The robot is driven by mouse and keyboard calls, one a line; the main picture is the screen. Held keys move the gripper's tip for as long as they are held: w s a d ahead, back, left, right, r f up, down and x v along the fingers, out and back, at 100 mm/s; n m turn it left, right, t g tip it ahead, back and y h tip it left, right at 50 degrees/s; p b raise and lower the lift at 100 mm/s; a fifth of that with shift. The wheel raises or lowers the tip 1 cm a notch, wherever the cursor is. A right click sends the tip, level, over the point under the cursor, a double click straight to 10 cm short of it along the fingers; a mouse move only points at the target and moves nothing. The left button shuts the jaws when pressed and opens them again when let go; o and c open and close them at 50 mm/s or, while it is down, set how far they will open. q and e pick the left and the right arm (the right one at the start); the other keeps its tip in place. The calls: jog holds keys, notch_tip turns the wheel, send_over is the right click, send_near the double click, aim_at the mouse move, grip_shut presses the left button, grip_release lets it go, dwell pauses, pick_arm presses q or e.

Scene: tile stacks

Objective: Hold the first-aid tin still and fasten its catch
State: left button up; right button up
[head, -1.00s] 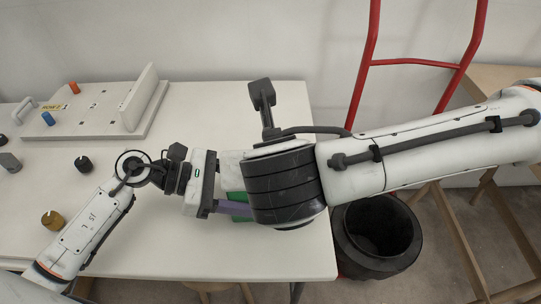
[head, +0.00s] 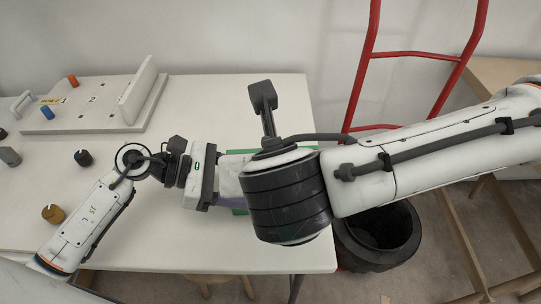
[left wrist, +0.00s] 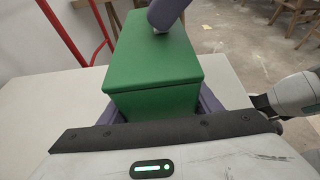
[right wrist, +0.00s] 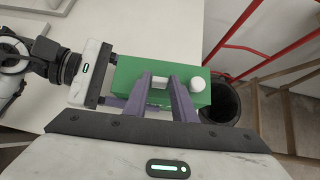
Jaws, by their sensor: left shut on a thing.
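The green first-aid tin (left wrist: 155,55) is closed-looking, with its lid down, in the left wrist view. My left gripper (left wrist: 158,106) is shut on it, one purple finger along each side. In the right wrist view the tin (right wrist: 130,72) lies below my right gripper (right wrist: 161,82), whose two fingers stand apart over the lid. A small white piece (right wrist: 160,83) shows between those fingertips; I cannot tell if they touch it. A round white knob (right wrist: 197,84) is at their right. In the head view my right arm hides most of the tin (head: 238,211).
The white table (head: 150,235) ends just right of the tin, with a black bin (head: 385,240) beyond. A red hand-truck frame (head: 415,53) stands behind. A panel board (head: 85,122) and several knobs, including a brass one (head: 52,213), are at the left.

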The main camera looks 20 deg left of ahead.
jog(key=o, duration=0.3)
jog(key=v, duration=0.7)
jog(key=shift+s+r, duration=0.15)
jog(key=shift+s, duration=0.1)
pick_arm(q)
jog(key=o, duration=1)
